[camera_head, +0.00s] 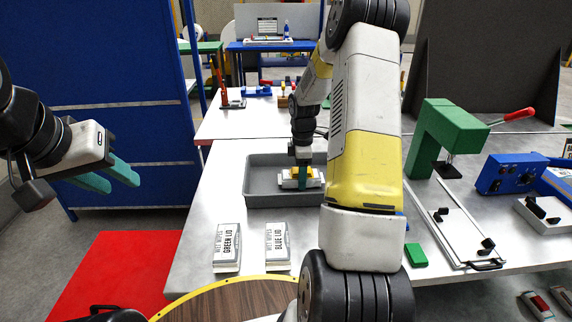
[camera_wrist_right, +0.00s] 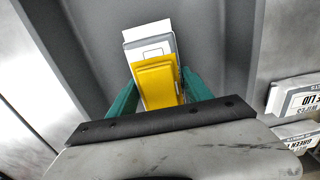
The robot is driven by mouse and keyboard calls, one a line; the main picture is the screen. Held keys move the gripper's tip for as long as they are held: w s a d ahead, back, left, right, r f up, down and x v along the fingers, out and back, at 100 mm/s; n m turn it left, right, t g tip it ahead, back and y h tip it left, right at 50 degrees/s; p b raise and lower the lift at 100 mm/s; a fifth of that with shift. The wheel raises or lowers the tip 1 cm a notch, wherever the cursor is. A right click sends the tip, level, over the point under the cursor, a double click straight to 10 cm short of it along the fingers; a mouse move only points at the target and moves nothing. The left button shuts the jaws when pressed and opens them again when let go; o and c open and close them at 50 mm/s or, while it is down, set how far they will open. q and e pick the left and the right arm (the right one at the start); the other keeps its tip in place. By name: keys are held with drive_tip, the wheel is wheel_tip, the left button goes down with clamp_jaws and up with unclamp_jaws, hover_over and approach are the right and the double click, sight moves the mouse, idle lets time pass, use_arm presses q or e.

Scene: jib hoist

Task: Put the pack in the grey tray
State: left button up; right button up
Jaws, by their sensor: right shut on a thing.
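The pack is white with a yellow lid (camera_head: 312,172). It sits between the teal fingers of my right gripper (camera_head: 303,176), which is shut on it. In the right wrist view the pack (camera_wrist_right: 155,78) lies between both fingers, over the grey floor of the tray. The grey tray (camera_head: 262,200) is on the metal table, and the pack is within its outline. Whether the pack touches the tray floor I cannot tell. My right arm hides the tray's right end. My left gripper (camera_head: 118,182) is open and empty, left of the table.
Two white wipes packs, labelled green lid (camera_head: 228,247) and blue lid (camera_head: 277,245), stand in front of the tray. To the right are a green press (camera_head: 432,135), a rail fixture (camera_head: 455,230), a blue control box (camera_head: 507,173) and a small green block (camera_head: 415,255).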

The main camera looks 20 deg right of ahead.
drive_tip(key=shift+f, duration=0.25)
idle(0.3)
drive_tip(key=o, duration=1.5)
